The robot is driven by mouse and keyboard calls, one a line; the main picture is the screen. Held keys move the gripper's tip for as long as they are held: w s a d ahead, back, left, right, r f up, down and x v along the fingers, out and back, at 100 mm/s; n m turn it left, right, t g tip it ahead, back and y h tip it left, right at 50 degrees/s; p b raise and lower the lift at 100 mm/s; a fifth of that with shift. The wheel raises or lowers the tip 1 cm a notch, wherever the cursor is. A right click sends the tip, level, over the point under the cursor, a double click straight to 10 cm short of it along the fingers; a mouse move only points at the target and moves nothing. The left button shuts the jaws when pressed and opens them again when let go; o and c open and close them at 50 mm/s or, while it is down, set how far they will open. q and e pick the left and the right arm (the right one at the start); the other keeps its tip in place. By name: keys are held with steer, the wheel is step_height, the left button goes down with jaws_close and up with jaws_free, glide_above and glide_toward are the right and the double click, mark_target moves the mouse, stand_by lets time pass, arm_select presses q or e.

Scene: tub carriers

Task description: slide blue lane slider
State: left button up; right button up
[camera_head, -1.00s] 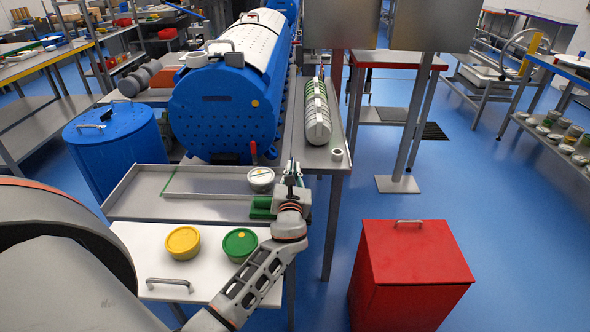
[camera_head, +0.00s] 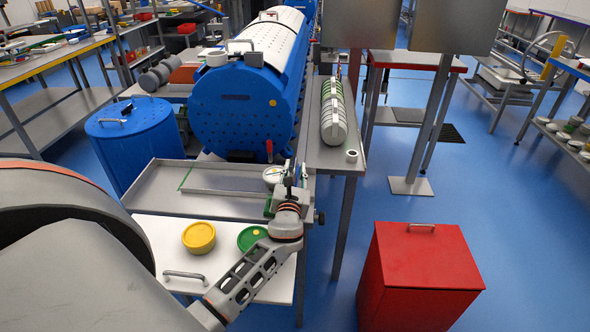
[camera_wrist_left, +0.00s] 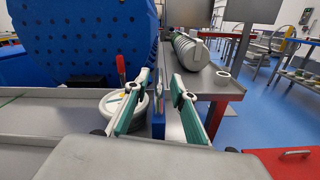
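A blue upright piece (camera_wrist_left: 158,120), which looks like the blue lane slider, stands between the fingers of my left gripper (camera_wrist_left: 164,82) in the left wrist view. The two green-padded fingers are apart, one on each side of it, and I see no clear contact. In the head view my left gripper (camera_head: 290,178) points away at the right end of the metal tray (camera_head: 160,195) and hides the slider. A white round tub (camera_head: 272,175) sits just left of the gripper; it also shows in the left wrist view (camera_wrist_left: 112,108). My right gripper is not in view.
A yellow tub (camera_head: 199,237) and a green tub (camera_head: 251,239) stand on the white board in front of the tray. A perforated blue drum (camera_head: 236,110) rises behind the tray. A red bin (camera_head: 415,275) stands at right, with open floor around it.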

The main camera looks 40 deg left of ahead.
arm_select(q)
steer(key=v, duration=1.1)
steer(key=shift+s+d, duration=0.15)
steer(key=shift+s, duration=0.15)
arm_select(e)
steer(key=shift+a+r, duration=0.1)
